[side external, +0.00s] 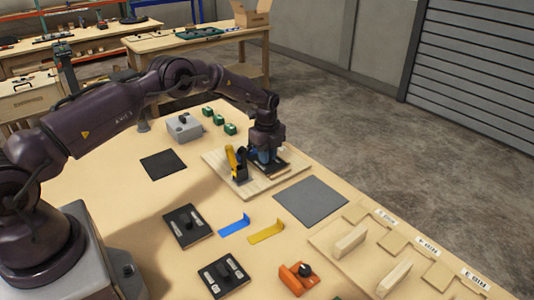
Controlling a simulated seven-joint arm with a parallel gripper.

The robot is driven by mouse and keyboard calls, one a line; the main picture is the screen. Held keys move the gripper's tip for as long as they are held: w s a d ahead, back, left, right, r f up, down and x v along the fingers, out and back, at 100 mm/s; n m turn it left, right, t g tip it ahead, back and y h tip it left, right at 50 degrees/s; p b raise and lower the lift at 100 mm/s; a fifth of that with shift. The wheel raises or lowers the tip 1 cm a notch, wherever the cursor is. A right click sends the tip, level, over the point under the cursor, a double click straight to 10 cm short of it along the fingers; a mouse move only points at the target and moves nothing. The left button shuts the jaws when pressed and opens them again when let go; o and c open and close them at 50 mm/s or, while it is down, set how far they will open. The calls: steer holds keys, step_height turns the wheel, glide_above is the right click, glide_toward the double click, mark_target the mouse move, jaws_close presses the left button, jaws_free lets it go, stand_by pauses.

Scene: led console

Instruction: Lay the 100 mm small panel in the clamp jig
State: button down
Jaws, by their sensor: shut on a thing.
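The clamp jig is a pale wooden board (225,164) with an upright yellow-handled clamp (237,162) on it, right of the middle of the table. My gripper (265,160) points down over the board, just right of the clamp. It is shut on a dark flat piece (277,172), which I take to be the small panel. The gripper hides much of this piece. It is low over the board; I cannot tell whether it touches the board or rests in the jig.
A grey mat (311,202) lies in front of the jig, with blue (234,225) and yellow (266,233) strips nearby. Two black plates with knobs (187,226) (223,275) lie left. A grey box (184,128) and green blocks (219,119) stand behind. A labelled rack (333,229) is at right.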

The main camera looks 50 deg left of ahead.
steer(key=c, duration=1)
jaws_free()
step_height(320, 180, up, 13)
steer(key=shift+f, duration=0.1)
